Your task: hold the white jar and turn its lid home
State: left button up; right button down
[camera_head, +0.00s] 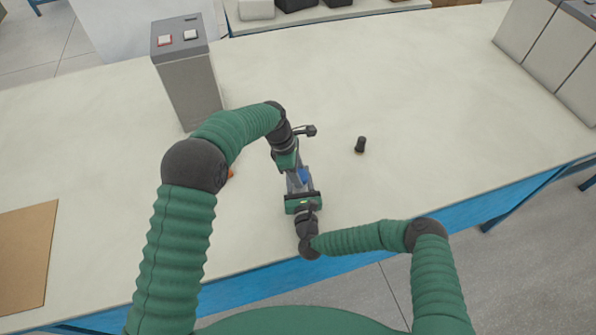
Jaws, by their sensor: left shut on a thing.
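My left gripper (294,175) reaches down from the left arm at the middle of the table and is shut on a small blue piece (303,174). My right gripper (301,188) comes from the near side, and its fingers meet the left one's at the same spot. I cannot tell whether the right fingers are open or shut. No white jar shows clearly. The grippers cover most of what is between them, and I cannot tell whether the blue piece is a lid or part of a jar.
A small black cylinder (360,145) stands to the right of the grippers. A grey box with buttons (187,75) stands at the back left. A bit of orange (231,172) shows beside my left arm. A brown board (25,258) lies at the left. The right tabletop (440,120) is clear.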

pick_arm(q)
jog(key=shift+f, duration=0.45)
jog(key=m, duration=0.3)
jog(key=m+g, duration=0.1)
jog(key=m, duration=0.2)
jog(key=shift+w+d+f+g+y, duration=0.1)
jog(key=shift+w+g+y, duration=0.1)
jog(key=shift+g+y, duration=0.1)
jog(key=m, duration=0.4)
jog(key=shift+g+y, duration=0.4)
jog(key=o, duration=1.3)
jog(key=shift+r, duration=2.35)
